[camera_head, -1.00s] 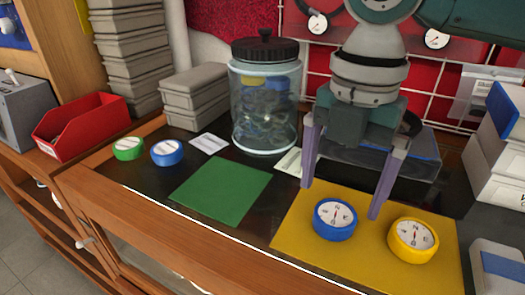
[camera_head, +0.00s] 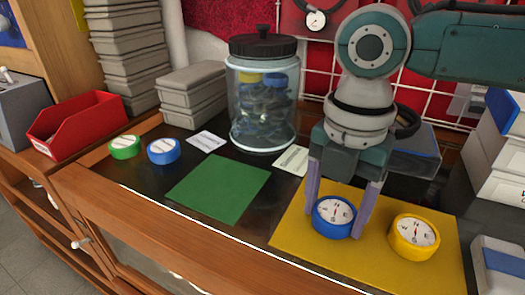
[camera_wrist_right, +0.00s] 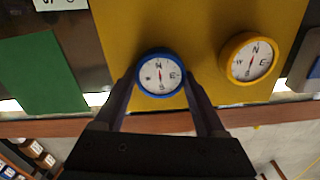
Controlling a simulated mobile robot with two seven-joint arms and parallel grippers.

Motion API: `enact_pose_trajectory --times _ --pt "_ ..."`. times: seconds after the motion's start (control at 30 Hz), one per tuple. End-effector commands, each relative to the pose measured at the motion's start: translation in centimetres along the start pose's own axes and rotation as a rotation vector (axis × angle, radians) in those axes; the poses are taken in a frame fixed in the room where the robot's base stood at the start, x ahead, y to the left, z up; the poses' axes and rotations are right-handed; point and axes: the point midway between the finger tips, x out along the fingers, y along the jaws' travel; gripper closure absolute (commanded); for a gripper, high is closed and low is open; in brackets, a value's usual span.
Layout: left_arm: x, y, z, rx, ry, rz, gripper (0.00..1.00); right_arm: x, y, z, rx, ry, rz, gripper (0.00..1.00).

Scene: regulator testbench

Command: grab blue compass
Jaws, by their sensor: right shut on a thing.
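A blue compass (camera_head: 334,217) with a white dial lies on the yellow mat (camera_head: 300,238). It also shows in the right wrist view (camera_wrist_right: 160,74). My right gripper (camera_head: 338,215) has come down over it, with one purple finger on each side, shut on the compass. The compass looks flat and level on the mat. A second blue compass (camera_head: 164,151) lies at the left of the bench, apart from the gripper. My left gripper is not in view.
A yellow compass (camera_head: 413,236) lies on the mat just right of the gripper. A green compass (camera_head: 125,147), a green mat (camera_head: 220,188) and a glass jar (camera_head: 262,110) are to the left. A red bin (camera_head: 76,124) stands at far left. White boxes (camera_head: 497,150) stand at right.

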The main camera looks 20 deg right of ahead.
Motion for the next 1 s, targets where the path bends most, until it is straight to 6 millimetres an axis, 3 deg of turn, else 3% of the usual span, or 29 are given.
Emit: enact_pose_trajectory --times 0.03,0.33,0.6,0.77,0.87,1.0 --pt "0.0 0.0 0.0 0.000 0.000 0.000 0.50 0.0 0.0 0.0 0.000 0.000 0.000 0.51" --pt "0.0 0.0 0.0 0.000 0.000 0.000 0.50 0.0 0.0 0.0 0.000 0.000 0.000 0.84" --pt "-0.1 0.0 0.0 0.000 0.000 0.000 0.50 -0.2 0.0 0.0 0.000 0.000 0.001 0.84" --pt "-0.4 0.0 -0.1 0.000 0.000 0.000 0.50 -1.5 0.1 0.1 0.001 0.000 0.003 0.84" --pt "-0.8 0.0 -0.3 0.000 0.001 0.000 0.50 -3.1 0.1 0.1 -0.001 -0.001 0.003 0.84" --pt "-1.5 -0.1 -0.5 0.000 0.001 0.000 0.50 -6.8 0.1 0.1 -0.001 -0.003 0.007 0.84"
